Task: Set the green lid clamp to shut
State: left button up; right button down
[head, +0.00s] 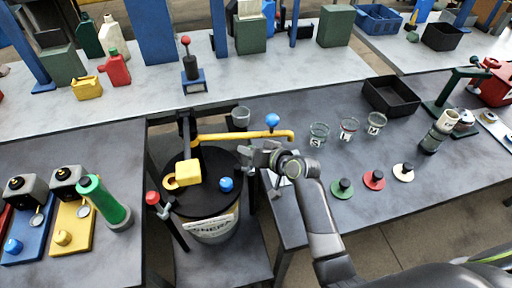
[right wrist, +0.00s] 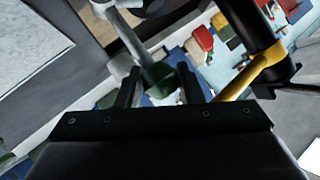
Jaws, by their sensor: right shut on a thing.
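The drum (head: 212,228) with a black lid stands in the gap between the tables. The clamp's exact angle cannot be told. My left gripper is not in view.
A yellow pipe (head: 225,136) with a blue knob (head: 272,120) passes just behind my right gripper. A yellow block (head: 184,175) is on the lid. Several jars and three coloured discs stand on the right table (head: 325,225).

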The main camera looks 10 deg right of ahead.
jog(key=shift+a, duration=0.2)
jog(key=shift+f, duration=0.1)
dwell(0.4)
jog(key=c, duration=1.2)
grip_release()
jog(key=shift+o, duration=0.9)
jog(key=shift+a, duration=0.25)
jog(key=shift+d, duration=0.1)
jog(key=shift+s+d+r, duration=0.2)
jog(key=shift+s+d, duration=0.1)
jog(key=b+v, duration=0.1)
jog(key=v, duration=1.5)
jog(key=shift+s+b, duration=0.25)
jog(key=shift+b, duration=0.15)
jog(key=shift+r, duration=0.15)
